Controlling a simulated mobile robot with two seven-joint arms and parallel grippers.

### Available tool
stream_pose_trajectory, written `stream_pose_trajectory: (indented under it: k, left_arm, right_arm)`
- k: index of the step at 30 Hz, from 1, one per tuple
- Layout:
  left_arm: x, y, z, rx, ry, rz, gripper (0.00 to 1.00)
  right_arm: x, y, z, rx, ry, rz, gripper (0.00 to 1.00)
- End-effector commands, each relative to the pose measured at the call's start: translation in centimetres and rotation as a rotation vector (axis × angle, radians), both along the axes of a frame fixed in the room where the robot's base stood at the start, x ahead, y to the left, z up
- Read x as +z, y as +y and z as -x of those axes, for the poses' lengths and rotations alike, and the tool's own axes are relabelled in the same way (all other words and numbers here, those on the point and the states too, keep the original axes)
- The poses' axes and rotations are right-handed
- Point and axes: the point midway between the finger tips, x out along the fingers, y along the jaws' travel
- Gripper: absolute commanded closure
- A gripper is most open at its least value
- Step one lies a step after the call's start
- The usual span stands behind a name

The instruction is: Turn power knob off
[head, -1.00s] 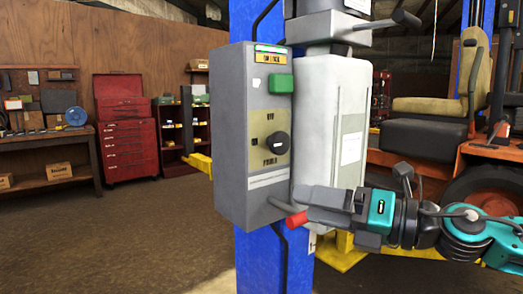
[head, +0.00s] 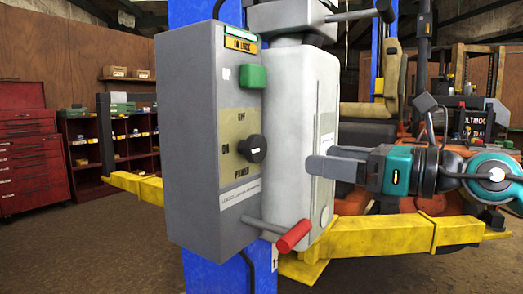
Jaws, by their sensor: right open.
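The black round power knob (head: 253,149) sits on a tan plate on the front of the grey control box (head: 190,210). The plate reads OFF above, ON to the left and POWER below. I cannot tell clearly which way the knob points. My right gripper (head: 310,166) is to the right of the knob, in front of the white housing (head: 290,100), apart from the knob, with its fingers pointing left. It is open and empty. My left gripper is not in view.
A green button (head: 252,77) is above the knob. A lever with a red grip (head: 294,236) sticks out below the knob and gripper. The box is on a blue post (head: 215,272). A red tool chest (head: 30,150) stands left.

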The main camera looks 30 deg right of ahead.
Motion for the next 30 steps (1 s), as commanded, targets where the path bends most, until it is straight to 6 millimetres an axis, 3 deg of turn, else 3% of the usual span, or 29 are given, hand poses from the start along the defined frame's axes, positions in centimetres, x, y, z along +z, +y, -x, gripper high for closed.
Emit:
stream_pose_trajectory:
  k: [11,18,30]
  left_arm:
    - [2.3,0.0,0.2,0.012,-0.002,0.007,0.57]
    - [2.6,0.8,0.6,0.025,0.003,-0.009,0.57]
    - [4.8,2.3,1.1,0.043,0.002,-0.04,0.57]
  right_arm:
    - [0.3,1.3,-2.8,0.006,0.006,-0.001,0.18]
    - [0.2,1.8,-4.2,0.005,0.006,-0.006,0.18]
    - [0.6,3.2,-7.5,0.008,0.004,-0.008,0.18]
